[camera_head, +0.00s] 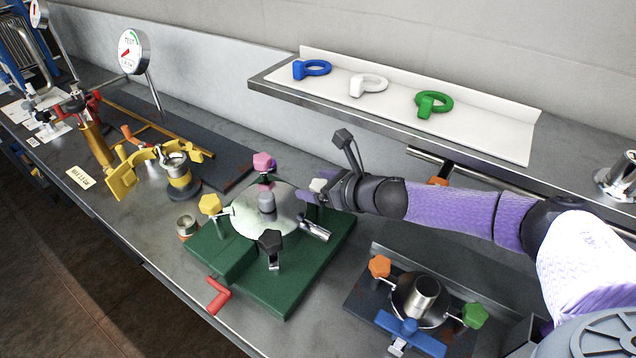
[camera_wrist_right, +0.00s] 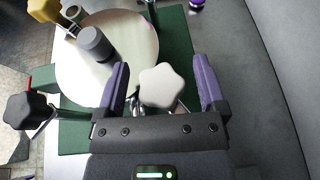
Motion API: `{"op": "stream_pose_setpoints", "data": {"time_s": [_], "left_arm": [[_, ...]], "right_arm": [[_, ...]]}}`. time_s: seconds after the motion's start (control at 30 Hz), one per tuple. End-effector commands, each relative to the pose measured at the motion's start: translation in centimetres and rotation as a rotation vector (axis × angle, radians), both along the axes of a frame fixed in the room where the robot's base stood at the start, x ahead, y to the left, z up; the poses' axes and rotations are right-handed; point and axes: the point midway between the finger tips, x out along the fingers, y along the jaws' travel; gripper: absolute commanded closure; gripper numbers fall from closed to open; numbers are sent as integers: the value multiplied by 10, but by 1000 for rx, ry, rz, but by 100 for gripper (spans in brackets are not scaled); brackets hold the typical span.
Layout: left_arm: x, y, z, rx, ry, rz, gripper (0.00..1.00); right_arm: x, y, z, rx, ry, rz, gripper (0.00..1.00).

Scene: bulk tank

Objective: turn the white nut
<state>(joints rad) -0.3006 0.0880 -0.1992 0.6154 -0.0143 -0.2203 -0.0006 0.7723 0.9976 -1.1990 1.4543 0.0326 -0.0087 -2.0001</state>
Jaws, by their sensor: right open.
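The white nut (camera_wrist_right: 162,86) is a star-shaped knob at the rim of a round metal lid on a green base. In the right wrist view it sits between the two purple fingers of my right gripper (camera_wrist_right: 163,88), with a gap on each side. In the head view the white nut (camera_head: 318,185) is partly hidden by my right gripper (camera_head: 312,192), which reaches it from the right. The right gripper is open. My left gripper is in neither view.
The round lid (camera_head: 245,212) also carries pink (camera_head: 263,162), yellow (camera_head: 210,204) and black (camera_head: 270,241) knobs. A red handle (camera_head: 218,295) sticks out in front of the green base (camera_head: 300,275). A shelf (camera_head: 480,138) with coloured rings runs behind my right arm.

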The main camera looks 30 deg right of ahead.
Motion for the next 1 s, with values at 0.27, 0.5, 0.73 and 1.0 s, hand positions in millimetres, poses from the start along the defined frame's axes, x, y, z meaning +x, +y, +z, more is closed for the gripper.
{"op": "stream_pose_setpoints", "data": {"time_s": [0.27, 0.5, 0.73, 1.0], "left_arm": [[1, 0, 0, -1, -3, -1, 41], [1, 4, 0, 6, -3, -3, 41], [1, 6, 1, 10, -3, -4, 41], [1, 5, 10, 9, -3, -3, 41]], "right_arm": [[0, 0, 0, 0, 0, 0, 66], [0, 0, 0, 1, 0, 0, 100], [-1, 2, -1, 1, 3, -33, 100], [-1, 2, 1, 1, 4, -207, 100]]}}
